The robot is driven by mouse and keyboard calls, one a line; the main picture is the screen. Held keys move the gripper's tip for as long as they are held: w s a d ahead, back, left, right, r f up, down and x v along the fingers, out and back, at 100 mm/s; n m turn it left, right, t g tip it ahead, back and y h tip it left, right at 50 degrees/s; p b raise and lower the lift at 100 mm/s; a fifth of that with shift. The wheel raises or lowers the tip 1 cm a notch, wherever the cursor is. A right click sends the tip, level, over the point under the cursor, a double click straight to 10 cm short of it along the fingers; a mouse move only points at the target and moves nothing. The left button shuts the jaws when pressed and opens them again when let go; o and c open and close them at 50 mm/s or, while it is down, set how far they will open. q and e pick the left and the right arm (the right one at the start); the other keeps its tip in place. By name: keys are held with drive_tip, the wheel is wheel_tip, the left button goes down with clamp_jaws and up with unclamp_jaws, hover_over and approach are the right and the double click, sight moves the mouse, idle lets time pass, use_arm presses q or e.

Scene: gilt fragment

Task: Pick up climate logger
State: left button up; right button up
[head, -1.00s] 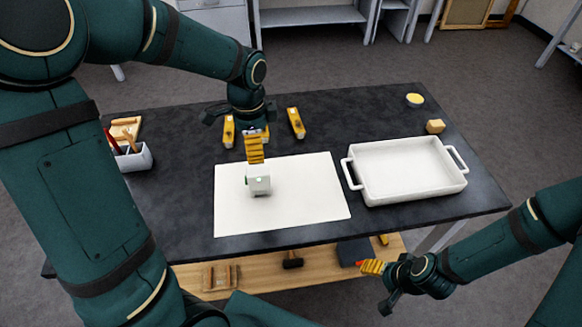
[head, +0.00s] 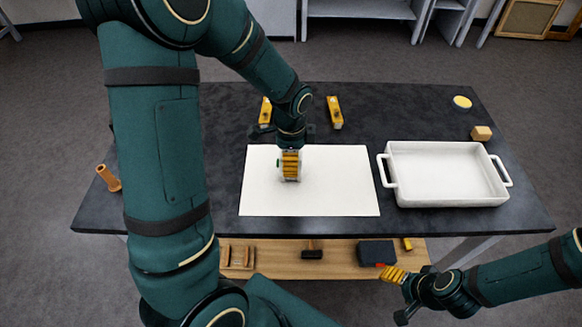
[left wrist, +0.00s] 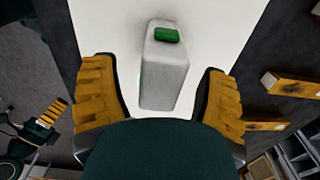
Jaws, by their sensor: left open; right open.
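The climate logger appears to be the small white box with a green patch on top (left wrist: 163,75), standing on the white mat (head: 340,195). In the left wrist view it is between the two yellow fingers of my left gripper (left wrist: 158,70), with gaps on both sides. In the head view, my left gripper (head: 291,165) is over the logger and mostly hides it; a bit of green (head: 279,163) shows at its left. My left gripper is open. My right gripper (head: 397,290) is open and empty, off the table's front right.
A white tray with handles (head: 392,180) stands right of the mat. Two yellow blocks (head: 334,112) lie behind the mat. A yellow round item (head: 462,103) and a tan block (head: 481,133) sit at the right. A lower shelf (head: 345,262) holds several things.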

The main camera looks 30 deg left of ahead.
use_arm(q)
wheel_tip(320, 180, down, 2)
clamp_jaws()
idle(0.3)
drive_tip(key=shift+r, duration=0.1)
